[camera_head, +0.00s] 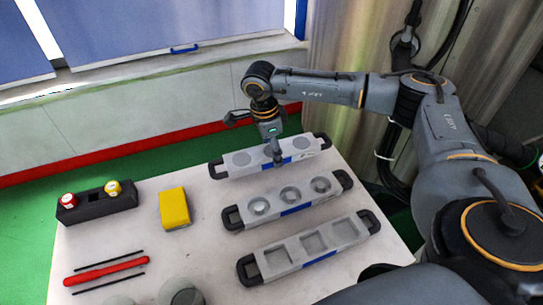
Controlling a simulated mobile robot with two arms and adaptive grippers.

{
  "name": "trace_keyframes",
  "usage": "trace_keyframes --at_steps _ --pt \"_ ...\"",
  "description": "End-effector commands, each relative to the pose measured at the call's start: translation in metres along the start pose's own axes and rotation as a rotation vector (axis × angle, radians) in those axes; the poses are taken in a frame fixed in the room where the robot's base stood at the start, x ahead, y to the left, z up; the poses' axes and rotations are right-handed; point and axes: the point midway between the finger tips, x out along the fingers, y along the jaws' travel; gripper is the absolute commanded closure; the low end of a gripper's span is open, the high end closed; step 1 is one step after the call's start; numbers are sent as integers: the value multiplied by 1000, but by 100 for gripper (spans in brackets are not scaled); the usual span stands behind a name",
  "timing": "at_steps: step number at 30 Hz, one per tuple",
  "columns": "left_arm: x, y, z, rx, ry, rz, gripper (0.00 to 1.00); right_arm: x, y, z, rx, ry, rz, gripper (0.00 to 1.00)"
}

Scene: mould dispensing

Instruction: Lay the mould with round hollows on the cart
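A grey mould with round, ring-edged hollows (289,200) lies in the middle of a row of three on a white top (190,256). It has black end handles and a blue strip on its front side. Behind it lies a similar mould with flat round faces (242,160), partly covered by my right gripper. In front lies a mould with square hollows (313,248). My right gripper (255,139) is open, its fingers spread, above and in front of the rear mould; contact cannot be told. My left gripper is not in view. No separate cart can be made out.
A black holder (97,206) with a red-topped and a yellow-topped item stands at the left. A yellow block (174,208) is beside it. A red rod (104,270) lies between thin black sticks at front left. Grey round shapes sit at the bottom edge.

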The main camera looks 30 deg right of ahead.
Motion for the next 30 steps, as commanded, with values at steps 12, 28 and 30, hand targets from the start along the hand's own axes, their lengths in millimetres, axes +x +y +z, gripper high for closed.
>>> trace_keyframes --at_steps 12,28,30 --pt "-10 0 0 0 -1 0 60 34 -6 4 1 -2 -4 98" --pt "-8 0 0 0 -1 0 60 39 -5 4 1 0 0 12" --pt "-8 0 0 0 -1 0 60 38 -5 4 1 0 0 12"
